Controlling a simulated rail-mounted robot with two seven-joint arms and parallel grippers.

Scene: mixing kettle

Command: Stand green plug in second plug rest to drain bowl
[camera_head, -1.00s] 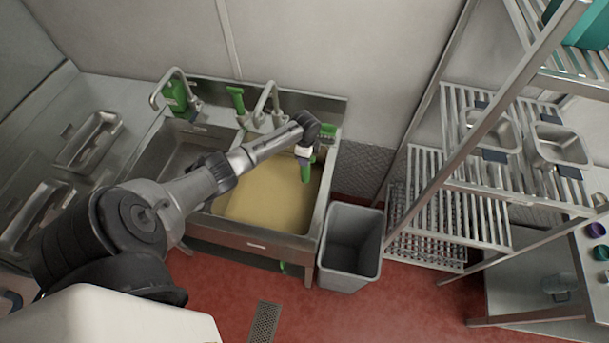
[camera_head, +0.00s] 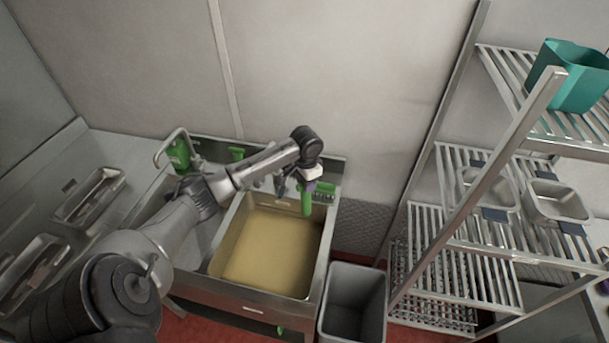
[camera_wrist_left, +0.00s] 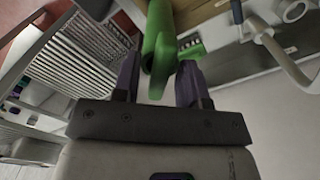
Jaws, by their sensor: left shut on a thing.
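My left gripper (camera_head: 311,183) is shut on the green plug (camera_head: 306,203), which hangs upright below it near the back right corner of the sink bowl. The plug also shows between the dark fingers in the left wrist view (camera_wrist_left: 158,45). The right-hand bowl (camera_head: 230,240) holds yellowish-brown liquid. A small green item (camera_head: 325,187) sits on the back right ledge, close behind the plug; I cannot tell whether they touch. Another green piece (camera_head: 237,153) stands on the back ledge between the bowls, partly behind my arm. My right gripper is out of view.
A faucet (camera_head: 172,145) stands at the back left, beside a green bottle-like item (camera_head: 180,155). A grey bin (camera_head: 352,300) stands right of the sink. A slatted metal rack (camera_head: 455,250) with pans is further right. My left arm crosses above the sink.

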